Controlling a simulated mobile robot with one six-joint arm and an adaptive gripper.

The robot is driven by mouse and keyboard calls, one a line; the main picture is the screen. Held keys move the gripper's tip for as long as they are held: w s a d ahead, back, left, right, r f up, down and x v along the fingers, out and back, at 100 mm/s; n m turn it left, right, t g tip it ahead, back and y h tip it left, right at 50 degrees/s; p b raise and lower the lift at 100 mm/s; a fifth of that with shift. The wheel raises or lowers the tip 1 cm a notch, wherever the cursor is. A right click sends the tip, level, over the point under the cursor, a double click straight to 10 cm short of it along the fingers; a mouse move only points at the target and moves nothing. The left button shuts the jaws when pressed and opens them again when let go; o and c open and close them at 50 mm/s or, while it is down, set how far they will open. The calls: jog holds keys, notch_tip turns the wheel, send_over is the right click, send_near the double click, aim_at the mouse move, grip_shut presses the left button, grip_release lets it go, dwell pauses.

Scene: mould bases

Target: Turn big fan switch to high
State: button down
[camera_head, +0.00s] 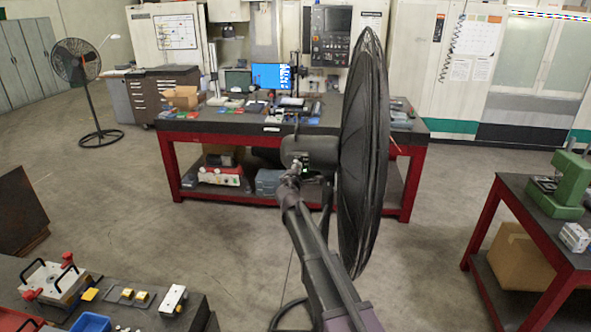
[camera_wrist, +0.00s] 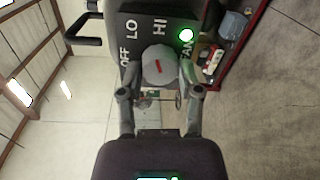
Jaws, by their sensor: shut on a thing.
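The big black fan (camera_head: 362,150) stands upright in the middle of the head view, seen nearly edge-on, with its motor housing (camera_head: 305,148) on the left. In the wrist view the dark switch panel (camera_wrist: 145,25) bears the labels OFF, LO, HI and FAN. A round pale grey knob (camera_wrist: 158,62) with a red mark sits below the labels. I cannot tell for sure which label the mark points to. My gripper (camera_wrist: 158,78) is shut on the knob, one finger on each side. In the head view my gripper (camera_head: 291,180) is at the housing, and its fingertips are hard to see.
A green light (camera_wrist: 186,35) glows beside the knob. A red-framed workbench (camera_head: 240,125) stands behind the fan. Another bench (camera_head: 500,205) is at the right, and a dark table (camera_head: 190,318) at the lower left. A second fan (camera_head: 76,62) stands far left. Open floor lies between.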

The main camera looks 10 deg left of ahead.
jog(key=shift+d+m, duration=0.1)
jog(key=shift+m, duration=1.7)
jog(key=shift+c, duration=1.3)
grip_release()
jog(key=shift+s, duration=0.15)
